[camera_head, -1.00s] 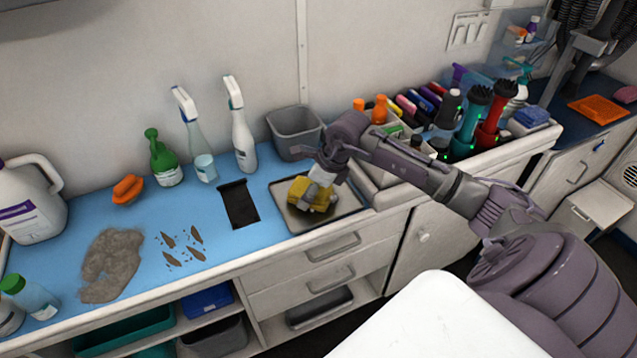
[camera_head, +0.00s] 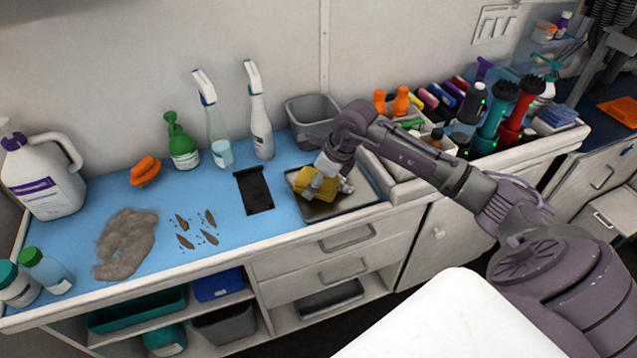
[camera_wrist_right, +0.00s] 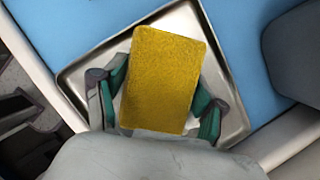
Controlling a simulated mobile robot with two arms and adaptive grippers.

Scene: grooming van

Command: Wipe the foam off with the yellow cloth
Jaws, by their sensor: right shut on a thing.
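The yellow cloth (camera_head: 311,183) is a folded block at the metal tray (camera_head: 361,201) on the counter. It also shows in the right wrist view (camera_wrist_right: 163,75), between the green-padded fingers, with the tray behind it. My right gripper (camera_head: 325,184) is shut on the cloth; I cannot tell whether the cloth touches the tray. My left gripper is in neither view. No white foam is visible on the blue counter top (camera_head: 225,195).
A grey fur clump (camera_head: 126,243) lies left of the marks. A black flat pad (camera_head: 254,190) lies between marks and tray. A white jug (camera_head: 42,180) is far left.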

